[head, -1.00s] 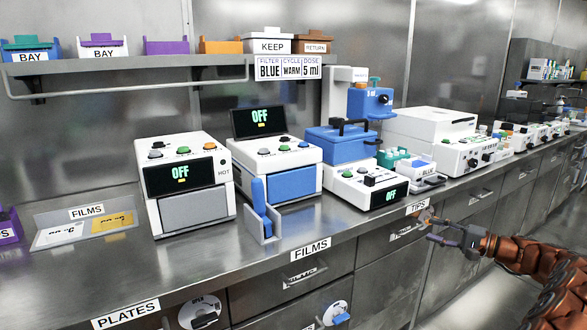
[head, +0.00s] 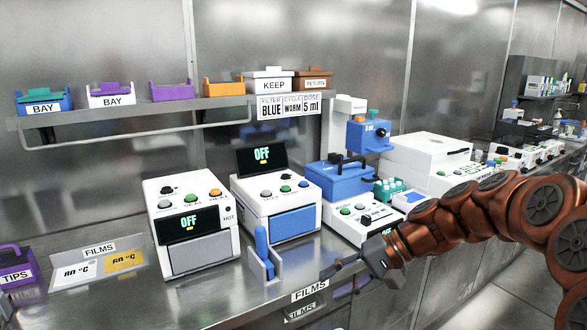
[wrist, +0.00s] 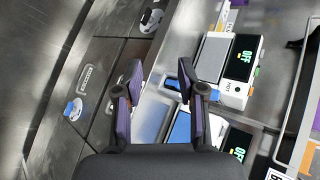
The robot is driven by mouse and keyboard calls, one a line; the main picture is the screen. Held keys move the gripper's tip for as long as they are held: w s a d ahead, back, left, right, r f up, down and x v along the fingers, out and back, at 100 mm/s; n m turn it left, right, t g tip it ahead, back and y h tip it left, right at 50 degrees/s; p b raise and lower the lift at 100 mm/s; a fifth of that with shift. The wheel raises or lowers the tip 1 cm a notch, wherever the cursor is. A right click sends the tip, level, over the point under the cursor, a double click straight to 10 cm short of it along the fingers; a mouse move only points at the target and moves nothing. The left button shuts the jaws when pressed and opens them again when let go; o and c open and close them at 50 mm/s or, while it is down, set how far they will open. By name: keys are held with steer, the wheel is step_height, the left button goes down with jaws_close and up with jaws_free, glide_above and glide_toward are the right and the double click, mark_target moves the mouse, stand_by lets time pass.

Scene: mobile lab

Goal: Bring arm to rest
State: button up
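My arm (head: 480,212) reaches in from the right edge of the head view, in front of the counter. My gripper (head: 331,283) points left, close to the counter's front edge by the FILMS label (head: 310,290). In the wrist view my gripper (wrist: 161,75) shows two fingers with purple pads, spread apart with nothing held between them. The arm covers part of the drawers and the counter front on the right.
The steel counter carries a white HOT device (head: 190,222), a blue-fronted device (head: 280,205), a blue-handled tool in a stand (head: 263,250) and a blue-lidded device (head: 340,178). A shelf (head: 130,110) with bins hangs above. Open floor (head: 490,305) lies at lower right.

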steer(key=s+r+n+g+h+p, duration=0.25)
steer(key=s+h+p, duration=0.4)
steer(key=s, duration=0.95)
steer(key=s+d+r+h+p, duration=0.2)
steer(key=s+d+h+p, duration=0.2)
steer(key=s+d, duration=0.5)
steer(key=shift+s+d+p, duration=0.25)
steer(key=shift+s+p, duration=0.95)
steer(key=shift+s, duration=1.05)
steer(key=shift+t, duration=0.25)
